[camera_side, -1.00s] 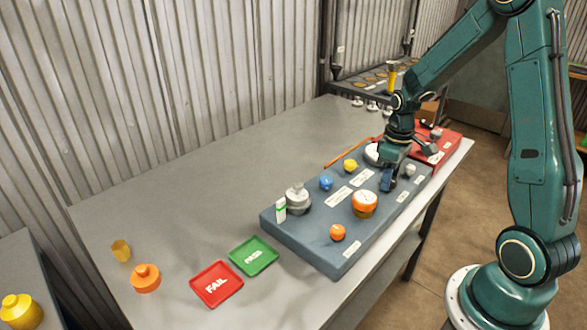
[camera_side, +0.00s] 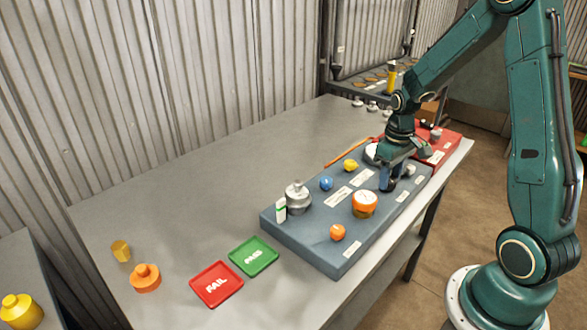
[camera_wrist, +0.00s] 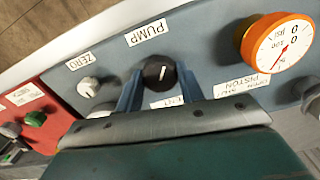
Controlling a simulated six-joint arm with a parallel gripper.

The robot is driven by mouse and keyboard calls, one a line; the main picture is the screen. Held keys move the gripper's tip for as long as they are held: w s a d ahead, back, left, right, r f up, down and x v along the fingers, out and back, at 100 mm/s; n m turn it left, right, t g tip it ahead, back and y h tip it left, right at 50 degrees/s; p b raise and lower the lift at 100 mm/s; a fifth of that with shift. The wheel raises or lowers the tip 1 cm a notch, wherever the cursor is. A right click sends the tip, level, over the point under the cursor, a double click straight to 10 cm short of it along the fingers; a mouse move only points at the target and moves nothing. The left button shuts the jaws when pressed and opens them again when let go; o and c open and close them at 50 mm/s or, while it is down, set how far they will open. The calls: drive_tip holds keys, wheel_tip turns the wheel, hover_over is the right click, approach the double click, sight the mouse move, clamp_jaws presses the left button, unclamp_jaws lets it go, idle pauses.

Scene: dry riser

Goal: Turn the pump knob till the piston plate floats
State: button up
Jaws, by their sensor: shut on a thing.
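My gripper (camera_side: 389,184) is low over the right part of the blue-grey panel (camera_side: 290,240). In the wrist view its two fingers (camera_wrist: 160,84) are shut on the sides of the black pump knob (camera_wrist: 158,72), beside the PUMP label. The knob's white line points nearly straight up in that picture.
An orange-rimmed gauge (camera_wrist: 278,42) with a red needle sits near the knob. The ZERO knob (camera_wrist: 88,87) is on its other side. Blue (camera_side: 326,183), yellow (camera_side: 350,166) and orange (camera_side: 337,232) knobs are on the panel. Red FAIL (camera_side: 216,296) and green PASS (camera_side: 253,268) trays lie left.

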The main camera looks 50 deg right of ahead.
drive_tip(key=o, duration=1)
drive_tip(key=shift+r, duration=0.15)
wheel_tip(320, 180, up, 14)
drive_tip(key=shift+f, duration=0.2)
drive_tip(key=shift+a, duration=0.1)
drive_tip(key=shift+s+a+r+n+t, duration=0.25)
drive_tip(key=shift+s+a+r+t, duration=0.75)
drive_tip(key=shift+s+a, duration=1.65)
drive_tip(key=shift+s+a+r+n+t, duration=0.3)
drive_tip(key=shift+s+a+r+t, duration=0.65)
drive_tip(key=shift+s+a, duration=1.75)
drive_tip(key=shift+s+a+r+n+t, duration=0.25)
drive_tip(key=shift+s+a+r+t, duration=1.1)
drive_tip(key=shift+a, duration=2.2)
